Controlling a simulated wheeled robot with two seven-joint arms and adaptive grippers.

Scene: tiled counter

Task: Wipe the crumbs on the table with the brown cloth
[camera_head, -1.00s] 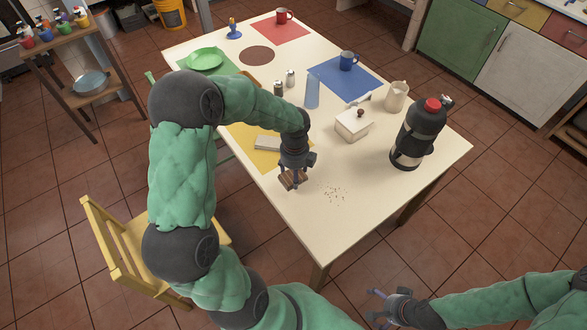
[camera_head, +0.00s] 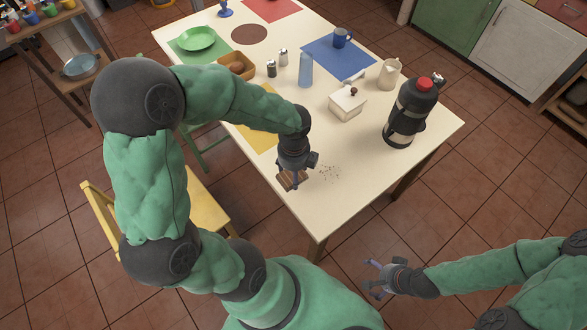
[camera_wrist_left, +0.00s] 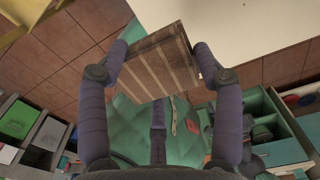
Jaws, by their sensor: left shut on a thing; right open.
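The brown cloth (camera_head: 292,179) is a small striped square held in my left gripper (camera_head: 290,176), at the near left edge of the white table (camera_head: 350,196). In the left wrist view the cloth (camera_wrist_left: 156,64) sits between the two fingers of the gripper (camera_wrist_left: 158,66), with the table corner behind it. The crumbs (camera_head: 330,173) are a scatter of dark specks on the table just right of the cloth. I cannot tell whether the cloth touches the tabletop. My right gripper (camera_head: 374,281) is open and empty, off the table over the floor.
A black flask with a red top (camera_head: 412,110), a white box (camera_head: 347,103), a pitcher (camera_head: 389,74) and a blue bottle (camera_head: 306,70) stand beyond the crumbs. A yellow chair (camera_head: 205,205) is at the left side. The tabletop around the crumbs is clear.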

